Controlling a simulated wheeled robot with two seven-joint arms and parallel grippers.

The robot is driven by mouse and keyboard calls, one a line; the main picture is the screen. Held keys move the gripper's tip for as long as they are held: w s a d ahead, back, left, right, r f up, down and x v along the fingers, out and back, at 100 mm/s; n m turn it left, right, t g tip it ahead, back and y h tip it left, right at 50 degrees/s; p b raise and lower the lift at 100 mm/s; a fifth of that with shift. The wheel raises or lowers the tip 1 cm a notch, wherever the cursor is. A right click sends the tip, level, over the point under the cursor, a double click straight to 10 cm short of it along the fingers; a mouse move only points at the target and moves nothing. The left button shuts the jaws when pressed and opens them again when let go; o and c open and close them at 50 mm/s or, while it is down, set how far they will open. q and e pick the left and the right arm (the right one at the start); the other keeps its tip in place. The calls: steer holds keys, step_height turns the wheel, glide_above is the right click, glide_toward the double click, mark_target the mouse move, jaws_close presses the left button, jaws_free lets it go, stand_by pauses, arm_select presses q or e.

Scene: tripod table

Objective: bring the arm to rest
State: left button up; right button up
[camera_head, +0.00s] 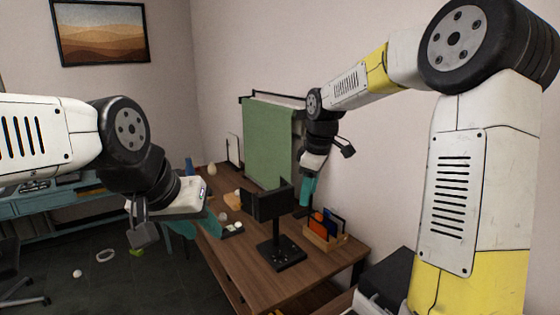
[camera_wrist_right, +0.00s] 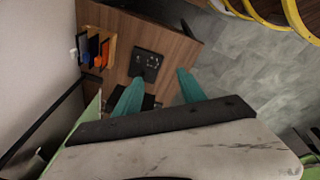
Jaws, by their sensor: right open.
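My right arm reaches in from the right of the head view, over the wooden table (camera_head: 235,262). My right gripper (camera_head: 306,194) hangs fingers-down in the air near the green backdrop, behind the black stand (camera_head: 281,251). In the right wrist view its two teal fingers (camera_wrist_right: 158,78) are spread apart with nothing between them. The black stand's base also shows beyond them in that view (camera_wrist_right: 147,65). My left gripper (camera_head: 181,228) is at the left, in front of the table's left edge. One teal finger shows, and its opening cannot be made out.
A green backdrop (camera_head: 268,145) hangs at the table's back. A wooden organizer with orange and blue items (camera_head: 325,232) stands at the table's right. Small pale objects lie near the left edge. A teal bench (camera_head: 60,205) is at far left; a white ring (camera_head: 105,255) lies on the floor.

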steer(key=s+d+r+m+t, duration=0.2)
steer(key=s+m, duration=0.4)
steer(key=s, duration=0.6)
steer(key=s+d+r+m+t+y, duration=0.1)
steer(key=s+m, duration=0.5)
steer(key=s, duration=0.7)
steer(key=d+r+t, duration=0.1)
steer(key=d+r, duration=0.1)
steer(key=d, duration=0.1)
steer(key=shift+d+r+m, duration=0.15)
steer(key=shift+m, duration=0.15)
